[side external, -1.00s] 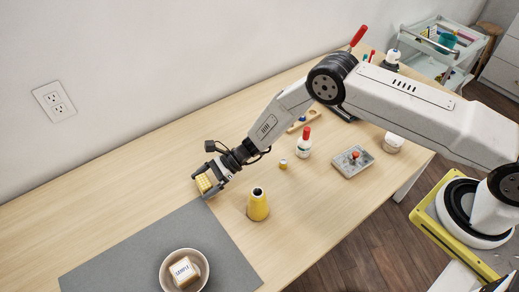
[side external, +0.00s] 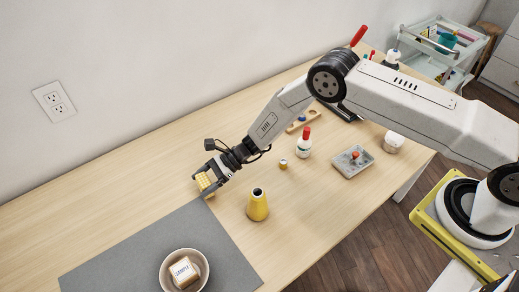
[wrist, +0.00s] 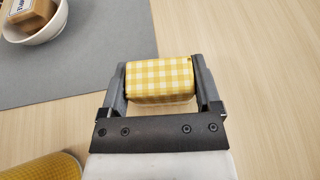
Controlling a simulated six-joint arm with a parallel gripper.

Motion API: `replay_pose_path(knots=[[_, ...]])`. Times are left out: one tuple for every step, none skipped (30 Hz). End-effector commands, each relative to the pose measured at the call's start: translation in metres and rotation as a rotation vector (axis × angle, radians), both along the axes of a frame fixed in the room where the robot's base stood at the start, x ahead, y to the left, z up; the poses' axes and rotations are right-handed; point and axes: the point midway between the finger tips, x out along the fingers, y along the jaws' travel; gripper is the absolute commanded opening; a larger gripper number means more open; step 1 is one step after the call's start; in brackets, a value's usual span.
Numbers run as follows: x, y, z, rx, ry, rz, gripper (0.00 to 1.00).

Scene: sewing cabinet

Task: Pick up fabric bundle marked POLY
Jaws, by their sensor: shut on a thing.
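A yellow-and-white checked fabric bundle (side external: 204,182) sits between the fingers of my gripper (side external: 211,177), close to the far corner of the grey mat. In the wrist view the bundle (wrist: 160,79) lies level across the gripper (wrist: 161,90), with a finger against each end. The gripper is shut on it. No POLY marking shows on the faces in view, so I cannot read its label. I cannot tell whether the bundle touches the table or is slightly above it.
A white bowl (side external: 204,264) holding a tan block with a printed label (side external: 184,271) stands on the grey mat (side external: 120,265). A red-capped bottle (side external: 304,146) and grey tray (side external: 352,161) are further right. The table's left is clear.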

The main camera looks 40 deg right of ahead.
Motion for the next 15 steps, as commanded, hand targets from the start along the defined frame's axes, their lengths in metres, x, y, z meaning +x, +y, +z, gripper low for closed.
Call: replay_pose_path(knots=[[0.000, 0.000, 0.004, 0.001, -0.001, 0.000, 0.26], [0.001, 0.000, 0.006, 0.001, -0.001, 0.000, 0.26], [0.001, 0.000, 0.009, 0.001, -0.001, 0.000, 0.26], [0.001, 0.000, 0.011, 0.001, -0.001, 0.000, 0.26], [0.001, 0.000, 0.014, 0.001, -0.001, 0.001, 0.26], [0.000, 0.000, 0.018, 0.001, -0.001, 0.001, 0.26], [0.000, 0.000, 0.022, 0.001, -0.001, 0.001, 0.26], [0.000, 0.000, 0.025, 0.001, -0.001, 0.001, 0.26], [-0.002, -0.001, 0.028, 0.001, 0.002, 0.001, 0.26], [-0.004, -0.002, 0.030, 0.001, 0.002, 0.001, 0.26], [-0.006, -0.003, 0.033, 0.001, 0.000, 0.001, 0.26], [-0.008, -0.004, 0.036, 0.001, 0.001, 0.001, 0.26], [-0.010, -0.005, 0.039, 0.001, 0.001, 0.001, 0.26], [-0.012, -0.006, 0.042, 0.001, 0.001, 0.001, 0.26], [-0.015, -0.007, 0.046, 0.001, 0.001, 0.000, 0.26]])
